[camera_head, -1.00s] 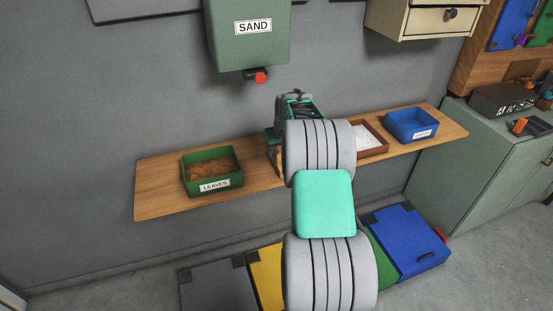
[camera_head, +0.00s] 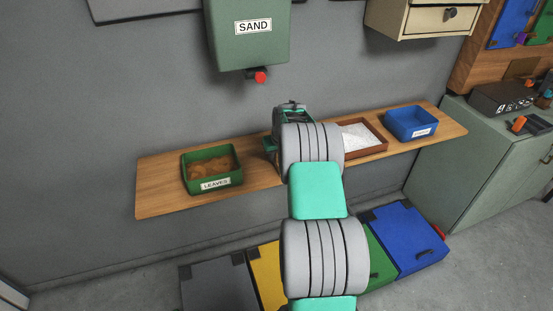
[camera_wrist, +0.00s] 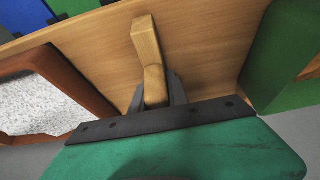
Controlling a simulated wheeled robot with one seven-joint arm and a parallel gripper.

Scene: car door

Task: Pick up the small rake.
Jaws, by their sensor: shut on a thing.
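The small rake shows in the wrist view as a pale wooden handle (camera_wrist: 148,45) in front of the shelf board. Its far end points to the top of the picture. My gripper (camera_wrist: 168,90) is shut on the handle; its dark fingers sit close around the lower part. The rake's head is not visible, so I cannot tell its shape. In the head view my own arm hides the rake and most of the gripper, above the middle of the shelf.
The wooden shelf (camera_head: 155,190) carries a green leaves box (camera_head: 212,183) at left, a brown tray of white grains (camera_head: 378,150) and a blue box (camera_head: 412,124) at right. A sand dispenser (camera_head: 248,50) hangs above. Coloured boxes (camera_head: 405,240) stand below. The shelf between leaves box and arm is clear.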

